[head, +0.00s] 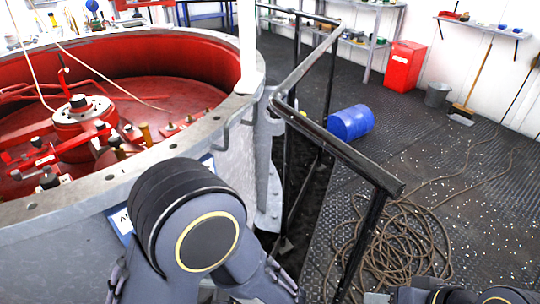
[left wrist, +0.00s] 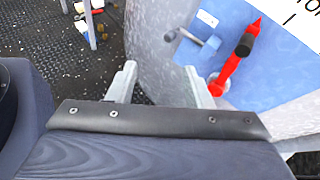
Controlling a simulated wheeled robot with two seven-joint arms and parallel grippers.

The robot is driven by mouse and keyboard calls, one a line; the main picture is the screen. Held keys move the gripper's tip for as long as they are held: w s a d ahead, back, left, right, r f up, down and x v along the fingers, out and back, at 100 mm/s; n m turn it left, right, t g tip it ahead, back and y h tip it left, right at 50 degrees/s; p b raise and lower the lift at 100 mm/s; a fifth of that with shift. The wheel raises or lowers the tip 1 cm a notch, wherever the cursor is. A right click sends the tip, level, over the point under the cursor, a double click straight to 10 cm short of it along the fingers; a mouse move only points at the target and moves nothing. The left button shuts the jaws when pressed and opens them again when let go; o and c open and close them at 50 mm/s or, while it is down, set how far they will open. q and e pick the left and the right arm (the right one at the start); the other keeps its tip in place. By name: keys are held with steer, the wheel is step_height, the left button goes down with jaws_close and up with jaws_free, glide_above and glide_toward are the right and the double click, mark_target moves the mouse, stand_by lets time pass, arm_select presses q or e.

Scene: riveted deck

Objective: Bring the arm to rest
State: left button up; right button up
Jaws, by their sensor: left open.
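My left gripper (left wrist: 160,82) shows in the left wrist view with its two pale fingers apart and nothing between them. Beyond the fingers is the curved grey wall of a large tank. A red lever (left wrist: 233,65) with a black grip stands on a blue panel (left wrist: 262,78) just right of the fingers, apart from them as far as I can tell. In the head view my left arm bends in front of the tank, and its gripper cannot be made out. Parts of my right arm show at the bottom right edge; its gripper is out of frame.
The tank (head: 60,235) with a red interior fills the left. A black railing (head: 340,150) stands beside it. A coiled rope (head: 400,245), a blue barrel (head: 351,122), a red bin (head: 404,66) and a grey bucket (head: 437,94) are on the deck. Some open deck lies right of the barrel.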

arm_select(q)
steer(key=s+a+r+n+g+h, duration=0.35)
steer(key=s+r+n+h, duration=0.3)
steer(key=n+h, duration=0.85)
step_height(320, 180, up, 25)
steer(key=a+n+t+h+p, duration=0.1)
steer(key=n+t+p, duration=0.4)
steer(key=p, duration=1.5)
steer(key=shift+w+a+f+t+h, duration=0.15)
steer(key=shift+w+a+t+h, duration=0.2)
steer(key=shift+a, duration=0.1)
